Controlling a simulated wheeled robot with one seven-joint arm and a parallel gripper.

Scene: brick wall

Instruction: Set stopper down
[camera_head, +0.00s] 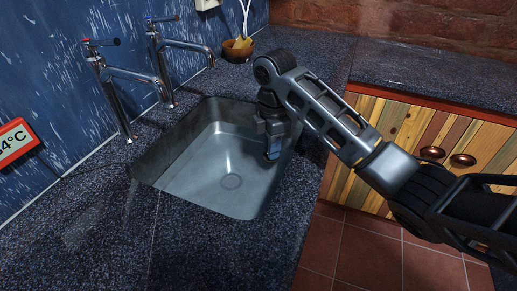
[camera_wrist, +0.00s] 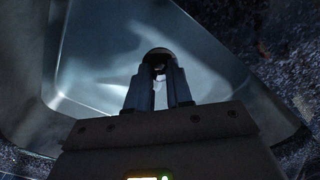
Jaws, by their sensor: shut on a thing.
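My gripper (camera_head: 273,152) reaches down into the right side of the metal sink (camera_head: 190,180) in the head view. In the wrist view my gripper (camera_wrist: 159,75) is shut on a small rounded thing, the stopper (camera_wrist: 158,52), whose curved top edge shows past the fingertips. The fingers hide most of it. In the head view the stopper cannot be made out. The gripper appears to be above the sink floor, near its right wall; the exact height cannot be told.
Two chrome taps (camera_head: 130,75) (camera_head: 185,45) stand along the left edge of the sink. Dark speckled counter (camera_head: 200,255) surrounds the sink, mostly clear. A red-framed temperature display (camera_head: 15,142) is at the left.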

